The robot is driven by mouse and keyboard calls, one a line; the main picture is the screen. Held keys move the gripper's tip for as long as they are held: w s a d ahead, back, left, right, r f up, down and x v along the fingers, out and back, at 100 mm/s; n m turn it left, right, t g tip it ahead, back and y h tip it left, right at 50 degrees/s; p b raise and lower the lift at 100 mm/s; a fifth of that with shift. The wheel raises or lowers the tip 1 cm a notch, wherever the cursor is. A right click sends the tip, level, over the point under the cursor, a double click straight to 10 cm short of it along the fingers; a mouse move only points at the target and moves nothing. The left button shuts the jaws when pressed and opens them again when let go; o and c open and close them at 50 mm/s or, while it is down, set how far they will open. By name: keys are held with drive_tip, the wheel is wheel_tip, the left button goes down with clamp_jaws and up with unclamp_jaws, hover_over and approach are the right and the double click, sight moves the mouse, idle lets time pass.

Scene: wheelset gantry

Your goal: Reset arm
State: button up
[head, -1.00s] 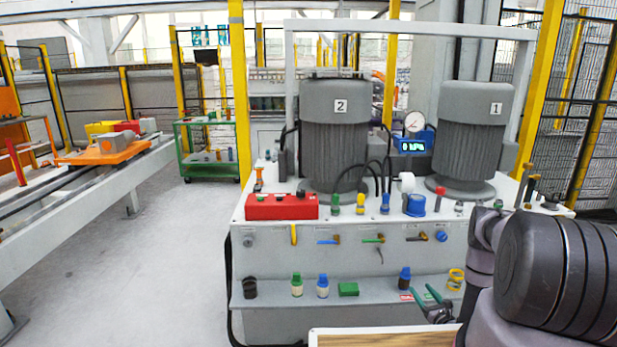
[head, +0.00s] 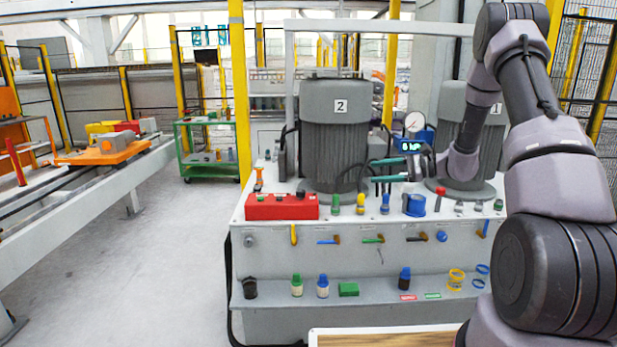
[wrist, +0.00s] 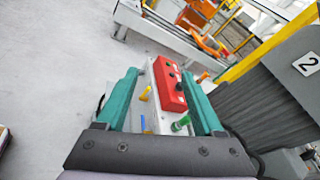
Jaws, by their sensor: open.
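My gripper (head: 375,171) has green fingers and is raised above the top of the grey pump bench (head: 340,270), in front of the two motors. Its fingers point left in the head view. In the wrist view my gripper (wrist: 160,74) is open, with nothing between its fingers. My arm rises on the right and bends over and down to it, covering part of the motor labelled 1 (head: 494,150). The red control box (wrist: 172,85) shows beyond and between the fingers in the wrist view.
The motor labelled 2 (head: 336,135) stands just left of my gripper, close in the picture. Several coloured fittings line the bench front, with bottles on its lower shelf (head: 375,290). A green cart (head: 207,150) stands behind on the left. The floor at left is clear.

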drive_tip(key=s+a+r+n+g+h, duration=0.35)
drive_tip(key=s+r+n+h, duration=0.3)
drive_tip(key=s+r, duration=0.95)
drive_tip(key=s+d+r+n+t+h, duration=0.2)
drive_tip(key=s+d+r+t+h, duration=0.1)
drive_tip(key=s, duration=0.6)
drive_tip(key=s+d+r+n+t+h, duration=0.3)
drive_tip(key=s, duration=0.6)
drive_tip(key=shift+r+h, duration=0.25)
drive_tip(key=shift+h, duration=0.1)
